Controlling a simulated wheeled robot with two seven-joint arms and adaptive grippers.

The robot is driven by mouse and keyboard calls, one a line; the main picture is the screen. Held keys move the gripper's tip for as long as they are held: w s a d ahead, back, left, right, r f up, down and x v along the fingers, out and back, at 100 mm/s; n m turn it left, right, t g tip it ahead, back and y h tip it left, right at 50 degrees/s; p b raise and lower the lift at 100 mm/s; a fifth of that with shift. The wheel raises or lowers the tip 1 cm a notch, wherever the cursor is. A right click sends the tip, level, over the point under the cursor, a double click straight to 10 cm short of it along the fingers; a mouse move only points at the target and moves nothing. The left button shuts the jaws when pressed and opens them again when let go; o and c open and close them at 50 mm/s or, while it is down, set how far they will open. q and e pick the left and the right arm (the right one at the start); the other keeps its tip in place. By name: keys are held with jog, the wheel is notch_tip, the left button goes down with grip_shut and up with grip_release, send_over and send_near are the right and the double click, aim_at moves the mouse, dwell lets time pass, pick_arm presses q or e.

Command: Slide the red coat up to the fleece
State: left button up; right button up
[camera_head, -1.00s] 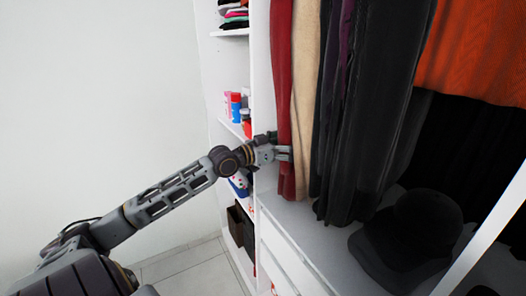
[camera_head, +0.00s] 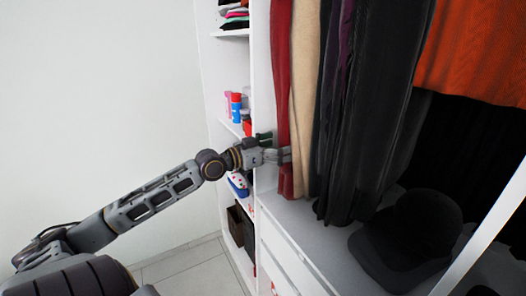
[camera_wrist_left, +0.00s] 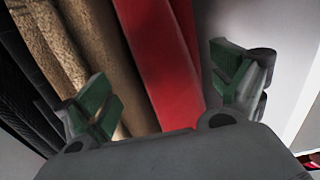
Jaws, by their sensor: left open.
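The red coat (camera_head: 281,85) hangs at the left end of the row of clothes, close to the white wardrobe divider. The tan fleece (camera_head: 304,75) hangs right beside it on its right. My left gripper (camera_head: 280,155) is at the lower part of the red coat. In the left wrist view, the open left gripper (camera_wrist_left: 168,92) has its green-padded fingers apart, with the red coat (camera_wrist_left: 165,60) showing between them. The left finger there overlaps the fleece (camera_wrist_left: 108,65). Whether either finger touches cloth cannot be told. My right gripper is not in view.
Dark garments (camera_head: 365,110) hang right of the fleece, and an orange knit garment (camera_head: 475,50) hangs further right. A black cap (camera_head: 405,240) lies on the wardrobe floor (camera_head: 320,230). The white divider (camera_head: 260,70) and side shelves stand left of the coat.

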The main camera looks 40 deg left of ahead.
pick_arm(q)
jog(key=shift+v, duration=2.8)
jog(key=shift+w+a, duration=0.1)
jog(key=shift+n, duration=0.3)
